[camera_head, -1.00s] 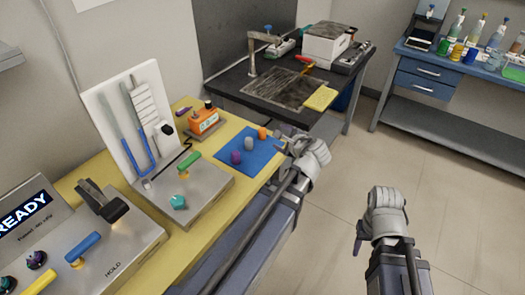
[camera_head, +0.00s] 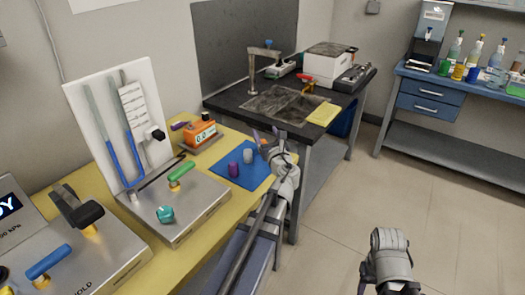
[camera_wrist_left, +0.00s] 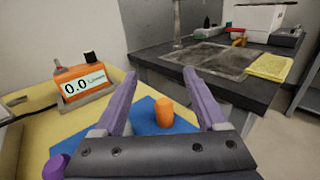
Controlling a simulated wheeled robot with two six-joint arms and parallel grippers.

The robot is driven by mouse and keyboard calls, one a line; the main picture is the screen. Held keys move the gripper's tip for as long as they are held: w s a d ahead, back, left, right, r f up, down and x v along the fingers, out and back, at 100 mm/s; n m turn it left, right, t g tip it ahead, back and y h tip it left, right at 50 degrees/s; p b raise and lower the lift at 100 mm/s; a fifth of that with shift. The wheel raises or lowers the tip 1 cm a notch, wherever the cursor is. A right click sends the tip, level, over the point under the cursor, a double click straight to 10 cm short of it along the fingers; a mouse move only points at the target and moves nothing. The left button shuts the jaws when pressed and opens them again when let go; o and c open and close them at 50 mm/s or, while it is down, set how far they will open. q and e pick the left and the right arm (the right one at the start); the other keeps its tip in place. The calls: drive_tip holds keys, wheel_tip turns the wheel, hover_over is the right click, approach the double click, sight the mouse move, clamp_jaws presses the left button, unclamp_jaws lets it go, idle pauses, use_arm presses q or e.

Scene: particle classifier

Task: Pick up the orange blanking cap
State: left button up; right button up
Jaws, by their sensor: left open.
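My left gripper (camera_wrist_left: 160,73) is open and empty. In the head view the left gripper (camera_head: 267,134) is over the far right corner of the blue mat (camera_head: 222,172); the orange cap (camera_head: 264,143) is partly hidden by its fingers. My right gripper (camera_head: 363,280) hangs over the floor at the lower right; its jaw opening is not clear.
A purple cap (camera_head: 234,170) and a grey cap (camera_head: 248,156) stand on the mat. An orange meter (camera_head: 201,133) stands behind it. A steel fixture with a green handle (camera_head: 182,171) is to the left. A dark sink bench (camera_head: 225,104) adjoins at the back.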

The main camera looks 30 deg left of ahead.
sight(262, 140)
use_arm(q)
drive_tip(key=f+b, duration=0.1)
drive_tip(key=f, duration=0.1)
drive_tip(key=f+b, duration=0.4)
drive_tip(key=shift+w+a+f, duration=0.2)
drive_tip(key=shift+w+a, duration=0.05)
drive_tip(key=shift+w, duration=0.1)
drive_tip(key=shift+w+a+r, duration=0.1)
drive_tip(key=shift+a, duration=0.1)
drive_tip(key=x, duration=0.6)
drive_tip(key=shift+w+a, duration=0.15)
drive_tip(key=shift+w, duration=0.05)
drive_tip(key=shift+s, duration=0.1)
drive_tip(key=shift+c, duration=0.4)
clamp_jaws()
